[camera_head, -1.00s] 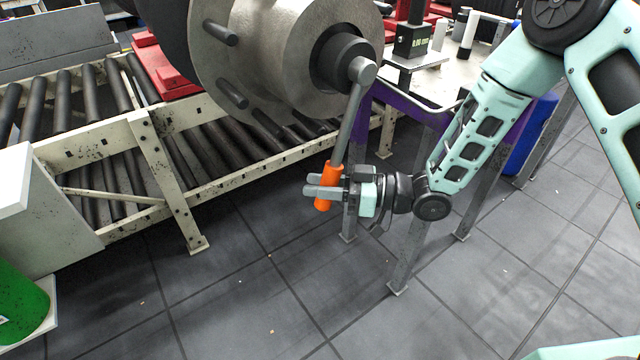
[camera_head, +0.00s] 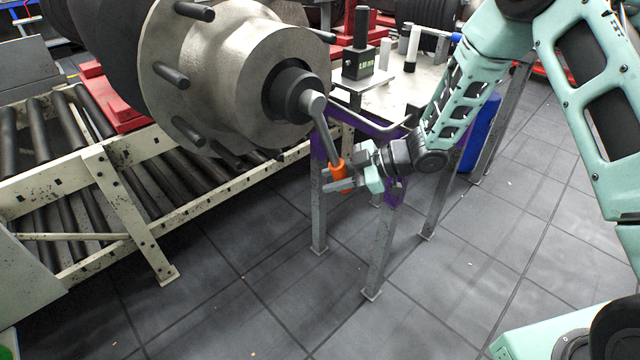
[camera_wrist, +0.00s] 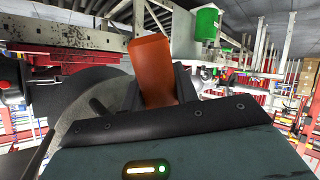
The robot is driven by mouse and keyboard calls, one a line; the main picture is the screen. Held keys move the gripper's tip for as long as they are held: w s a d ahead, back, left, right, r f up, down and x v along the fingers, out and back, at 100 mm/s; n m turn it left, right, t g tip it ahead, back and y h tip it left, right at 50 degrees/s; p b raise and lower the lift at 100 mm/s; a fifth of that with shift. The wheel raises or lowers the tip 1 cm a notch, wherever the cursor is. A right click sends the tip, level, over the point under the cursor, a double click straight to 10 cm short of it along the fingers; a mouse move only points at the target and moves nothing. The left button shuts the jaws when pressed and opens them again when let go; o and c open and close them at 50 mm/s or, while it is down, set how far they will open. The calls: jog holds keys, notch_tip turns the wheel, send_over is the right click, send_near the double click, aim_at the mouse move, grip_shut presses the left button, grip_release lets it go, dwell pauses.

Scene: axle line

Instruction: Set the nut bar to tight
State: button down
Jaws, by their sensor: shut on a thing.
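The nut bar (camera_head: 325,133) is a grey lever with an orange grip (camera_head: 338,170). Its upper end sits on the dark hub nut at the middle of the grey wheel hub (camera_head: 215,75). The bar slants down and to the right from the nut. My gripper (camera_head: 345,182) is shut on the orange grip at the bar's lower end. In the wrist view the orange grip (camera_wrist: 153,68) stands up between the fingers. The fingers hide part of the grip in both views.
A roller conveyor (camera_head: 100,205) with a cream frame runs along the left. A bench on grey legs (camera_head: 378,255) with purple parts stands close behind my gripper. A black block tool (camera_head: 358,60) stands on the bench. The tiled floor in front is clear.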

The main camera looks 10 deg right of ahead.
aim_at(344, 168)
jog(key=shift+w+d+r+n+h+p, duration=0.2)
jog(key=shift+w+d+r+h, duration=0.15)
jog(key=shift+d, duration=0.2)
jog(key=shift+w+d+r+n+h+p, duration=0.2)
jog(key=shift+w+d, duration=0.2)
jog(key=shift+d, duration=0.15)
jog(key=c, duration=1.1)
grip_release()
jog(key=shift+d+r, duration=0.1)
jog(key=shift+o, duration=0.2)
jog(key=v, duration=1.7)
jog(key=shift+s+d, duration=0.15)
jog(key=shift+s, duration=0.15)
